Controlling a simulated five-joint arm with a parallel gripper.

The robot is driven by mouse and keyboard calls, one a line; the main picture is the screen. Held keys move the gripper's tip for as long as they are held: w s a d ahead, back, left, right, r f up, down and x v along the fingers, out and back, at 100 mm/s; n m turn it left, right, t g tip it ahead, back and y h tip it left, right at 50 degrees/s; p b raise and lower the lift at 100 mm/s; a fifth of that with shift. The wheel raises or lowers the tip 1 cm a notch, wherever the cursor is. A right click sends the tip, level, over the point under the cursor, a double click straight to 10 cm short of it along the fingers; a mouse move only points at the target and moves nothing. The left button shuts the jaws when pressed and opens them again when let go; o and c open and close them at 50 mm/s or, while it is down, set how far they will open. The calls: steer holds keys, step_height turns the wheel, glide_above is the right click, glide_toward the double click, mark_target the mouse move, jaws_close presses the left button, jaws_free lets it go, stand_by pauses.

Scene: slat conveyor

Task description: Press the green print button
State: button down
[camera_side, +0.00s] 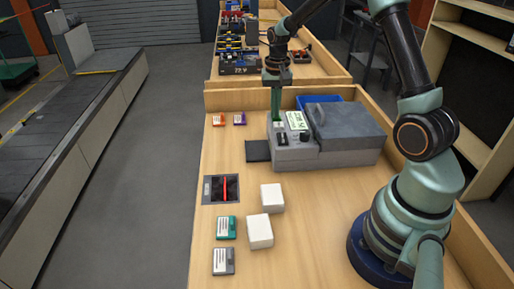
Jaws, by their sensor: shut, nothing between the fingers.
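The grey printer (296,158) stands on the wooden bench, with a sloped control panel on its left part. The panel carries a pale label or screen (296,121), a dark display-like patch (282,139) and a black knob (304,137). My gripper (276,118) points straight down over the back left of this panel, its fingers shut and empty. A small green patch (278,125), likely the green print button, shows right at the fingertips. The fingers partly hide it, and I cannot tell whether they touch it.
A black tray (258,151) juts from the printer's left side. A grey lid-like block (346,125) and blue bin (318,99) stand at the right and behind. White blocks (260,231), small cartridges (226,228) and a dark pad with a red strip (221,189) lie in front.

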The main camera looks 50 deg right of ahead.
steer(key=shift+s+a+f, duration=0.1)
steer(key=shift+s+f, duration=0.1)
steer(key=shift+f, duration=0.55)
step_height(320, 180, up, 16)
steer(key=shift+w+f, duration=0.25)
steer(key=shift+w, duration=0.15)
steer(key=s+a+r+n+t, duration=0.1)
steer(key=s+a+n+t, duration=0.4)
steer(key=s+a+n, duration=0.4)
steer(key=s+a, duration=0.5)
steer(key=a, duration=0.1)
steer(key=shift+s+a+r+t, duration=0.3)
steer(key=shift+s+a+r, duration=0.05)
steer(key=shift+a+r, duration=0.05)
